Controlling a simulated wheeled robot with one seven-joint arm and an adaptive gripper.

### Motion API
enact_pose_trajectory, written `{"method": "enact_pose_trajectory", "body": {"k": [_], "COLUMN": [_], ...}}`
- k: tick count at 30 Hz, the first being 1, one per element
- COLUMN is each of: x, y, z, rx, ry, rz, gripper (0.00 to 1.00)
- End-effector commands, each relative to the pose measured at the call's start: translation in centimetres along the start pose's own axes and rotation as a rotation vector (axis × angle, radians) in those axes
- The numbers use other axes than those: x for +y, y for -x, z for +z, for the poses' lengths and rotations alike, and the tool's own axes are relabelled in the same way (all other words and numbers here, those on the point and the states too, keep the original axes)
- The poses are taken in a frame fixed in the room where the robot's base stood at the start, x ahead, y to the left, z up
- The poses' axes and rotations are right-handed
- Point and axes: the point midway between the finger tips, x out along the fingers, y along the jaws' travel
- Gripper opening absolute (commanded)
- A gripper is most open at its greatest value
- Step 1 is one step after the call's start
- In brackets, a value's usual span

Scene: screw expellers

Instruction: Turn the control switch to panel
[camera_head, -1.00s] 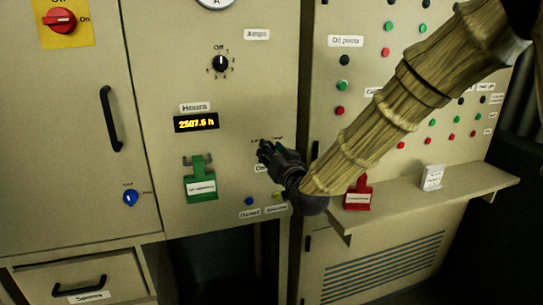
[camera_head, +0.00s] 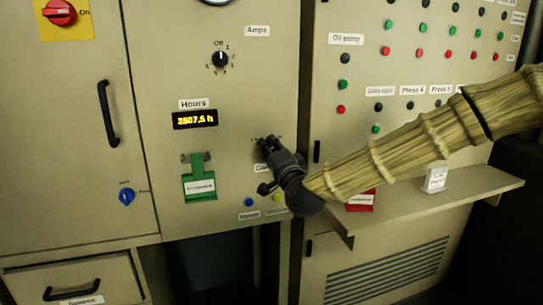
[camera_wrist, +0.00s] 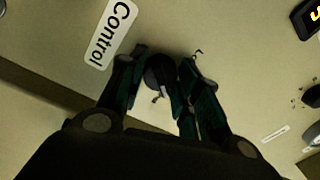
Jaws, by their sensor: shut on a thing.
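The control switch is a round black knob (camera_wrist: 158,72) with a light pointer mark, in the wrist view. It sits between the two fingers of my gripper (camera_wrist: 163,82), which is shut on it. The "Control" label (camera_wrist: 109,33) is on the panel beside it. In the head view my gripper (camera_head: 268,152) is against the middle cabinet's panel, below and right of the hours display (camera_head: 195,119). There it hides the knob and part of the label. I cannot read the switch's position marks.
A green tagged lockout (camera_head: 198,180), a blue button (camera_head: 249,202) and a yellow button (camera_head: 277,198) are near my gripper. A shelf (camera_head: 420,211) juts out at right below my arm, with a red tagged item (camera_head: 361,201) and a white card (camera_head: 436,178).

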Motion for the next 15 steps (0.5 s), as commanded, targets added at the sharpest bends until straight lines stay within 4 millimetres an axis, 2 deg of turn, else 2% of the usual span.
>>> {"method": "enact_pose_trajectory", "body": {"k": [6, 15], "x": [0.21, 0.1], "y": [0.02, 0.02], "z": [0.07, 0.11], "rx": [0.008, 0.011], "ry": [-0.109, -0.171], "rz": [0.004, 0.004], "gripper": [0.09, 0.09]}}
